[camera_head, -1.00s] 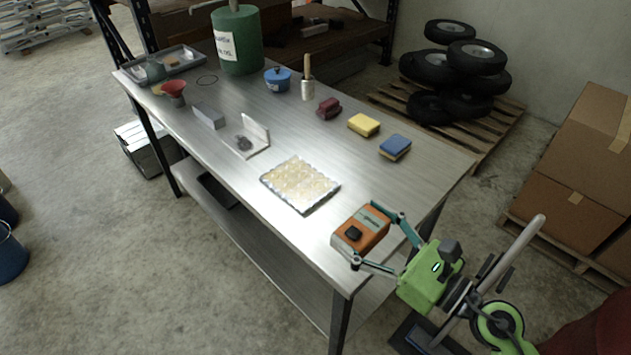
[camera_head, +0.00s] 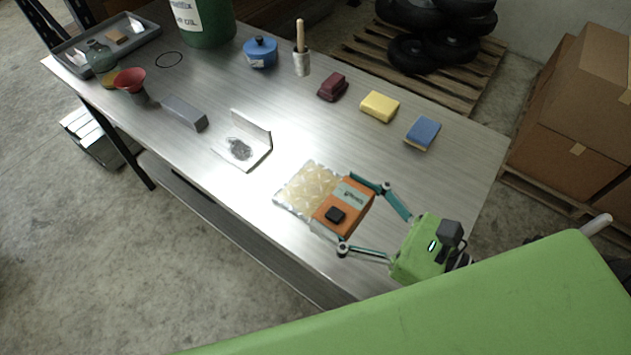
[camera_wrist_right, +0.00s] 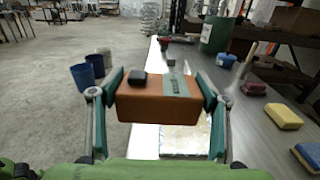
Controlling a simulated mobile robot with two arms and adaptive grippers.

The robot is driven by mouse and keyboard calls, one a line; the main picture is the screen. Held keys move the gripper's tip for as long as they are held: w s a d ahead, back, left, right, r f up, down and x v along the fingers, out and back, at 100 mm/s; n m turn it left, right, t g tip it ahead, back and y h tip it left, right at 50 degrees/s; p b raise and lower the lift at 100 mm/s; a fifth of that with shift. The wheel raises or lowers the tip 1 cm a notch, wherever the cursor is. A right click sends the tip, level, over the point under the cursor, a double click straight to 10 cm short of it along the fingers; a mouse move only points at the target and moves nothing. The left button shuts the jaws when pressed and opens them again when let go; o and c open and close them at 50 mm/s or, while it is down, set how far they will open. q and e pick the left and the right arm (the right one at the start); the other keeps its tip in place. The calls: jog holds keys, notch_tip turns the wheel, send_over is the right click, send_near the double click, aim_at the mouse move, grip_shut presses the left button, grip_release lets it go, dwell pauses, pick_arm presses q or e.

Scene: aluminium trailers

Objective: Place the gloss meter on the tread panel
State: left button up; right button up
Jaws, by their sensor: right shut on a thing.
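The gloss meter is an orange box (camera_head: 343,205) with a grey-green label and a black knob on top. My right gripper (camera_head: 350,213) is shut on it, one finger on each side; the hold also shows in the right wrist view, with the gloss meter (camera_wrist_right: 152,99) between the fingers. The tread panel (camera_head: 296,188), a pale, shiny patterned plate, lies on the metal table. In the head view the gloss meter covers the panel's near right corner. In the wrist view the panel (camera_wrist_right: 180,141) shows below and beyond it. Whether they touch is unclear. My left gripper is not seen.
On the steel table (camera_head: 400,180) are a blue sponge (camera_head: 423,131), a yellow sponge (camera_head: 380,106), a dark red block (camera_head: 333,86), a white angled piece (camera_head: 245,143) and a grey block (camera_head: 184,113). A tray (camera_head: 75,62) with items stands at the far left. Clear table surrounds the panel.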

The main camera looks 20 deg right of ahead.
aim_at(338, 192)
jog(key=w+f+b, duration=0.1)
jog(key=w, duration=0.1)
jog(key=w+f+b, duration=0.1)
jog(key=w+b, duration=0.1)
jog(key=shift+d+f, duration=0.15)
jog(key=shift+d, duration=0.05)
jog(key=w+f+b, duration=0.1)
jog(key=w, duration=0.1)
jog(key=w+f+b, duration=0.1)
jog(key=w+f, duration=0.1)
jog(key=w+f+b, duration=0.2)
jog(key=w, duration=0.1)
jog(key=shift+d+f, duration=0.1)
jog(key=shift+f, duration=0.1)
jog(key=shift+w+f, duration=0.4)
jog(key=shift+w+f+b, duration=0.15)
jog(key=shift+f+b, duration=0.25)
jog(key=shift+f, duration=0.55)
jog(key=shift+w+f+b, duration=0.15)
jog(key=shift+f+b, duration=0.2)
jog(key=shift+f, duration=0.6)
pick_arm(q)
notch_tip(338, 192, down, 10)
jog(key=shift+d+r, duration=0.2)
